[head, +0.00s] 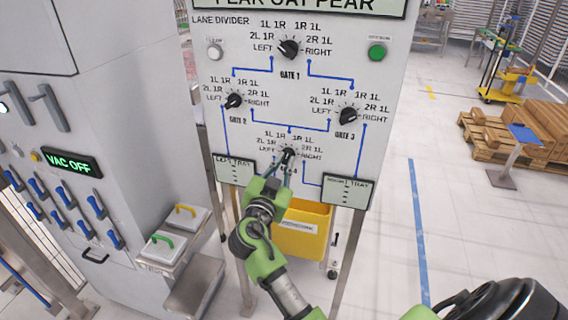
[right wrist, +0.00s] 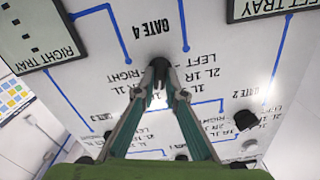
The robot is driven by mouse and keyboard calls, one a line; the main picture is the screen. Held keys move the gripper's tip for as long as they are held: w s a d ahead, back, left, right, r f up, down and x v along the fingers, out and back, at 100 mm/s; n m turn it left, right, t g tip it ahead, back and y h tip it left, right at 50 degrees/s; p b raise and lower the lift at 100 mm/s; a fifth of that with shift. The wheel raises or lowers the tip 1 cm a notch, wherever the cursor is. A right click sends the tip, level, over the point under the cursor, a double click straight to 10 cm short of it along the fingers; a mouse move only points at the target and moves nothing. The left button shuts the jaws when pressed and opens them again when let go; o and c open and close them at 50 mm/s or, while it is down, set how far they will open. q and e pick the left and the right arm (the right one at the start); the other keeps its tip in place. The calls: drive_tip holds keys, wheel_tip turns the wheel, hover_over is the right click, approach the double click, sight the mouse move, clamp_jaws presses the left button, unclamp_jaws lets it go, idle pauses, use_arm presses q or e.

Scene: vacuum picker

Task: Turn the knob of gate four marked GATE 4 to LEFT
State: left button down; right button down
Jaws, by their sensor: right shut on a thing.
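The white board (head: 337,72) carries several black pointer knobs, joined by blue lines. The gate 4 knob (head: 289,151) is the lowest, with LEFT printed at its left and RIGHT at its right. My right gripper (head: 287,156) is closed around this knob. In the right wrist view, the two fingertips (right wrist: 158,72) meet on the black knob (right wrist: 160,63), just beside the upside-down GATE 4 label (right wrist: 149,27). The fingers cover most of the knob, so I cannot tell where its pointer points. My left gripper is not in view.
The gate 1 knob (head: 289,48), gate 2 knob (head: 234,101) and gate 3 knob (head: 347,115) sit above. LEFT TRAY (head: 234,171) and RIGHT TRAY (head: 346,190) plates flank the gate 4 knob. A yellow bin (head: 303,238) stands below. A grey cabinet (head: 150,90) is at left.

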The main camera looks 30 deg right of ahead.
drive_tip(key=shift+n+b, duration=0.45)
drive_tip(key=shift+n, duration=0.25)
drive_tip(key=n+b, duration=0.1)
drive_tip(key=n, duration=0.1)
drive_tip(key=shift+n, duration=0.3)
drive_tip(key=n, duration=0.2)
drive_tip(key=shift+r+n, duration=0.1)
drive_tip(key=shift+n, duration=0.2)
drive_tip(key=n, duration=0.2)
drive_tip(key=shift+n, duration=0.4)
drive_tip(key=n, duration=0.2)
drive_tip(key=shift+r+n+p, duration=0.1)
drive_tip(key=shift+n+p, duration=0.25)
drive_tip(key=shift+n, duration=0.05)
drive_tip(key=n+p, duration=0.1)
drive_tip(key=n, duration=0.1)
drive_tip(key=shift+n, duration=0.4)
drive_tip(key=n+p, duration=0.1)
drive_tip(key=n, duration=0.2)
drive_tip(key=shift+r+p, duration=0.1)
drive_tip(key=shift+p, duration=0.25)
drive_tip(key=shift+n+p, duration=0.7)
drive_tip(key=shift+n, duration=0.9)
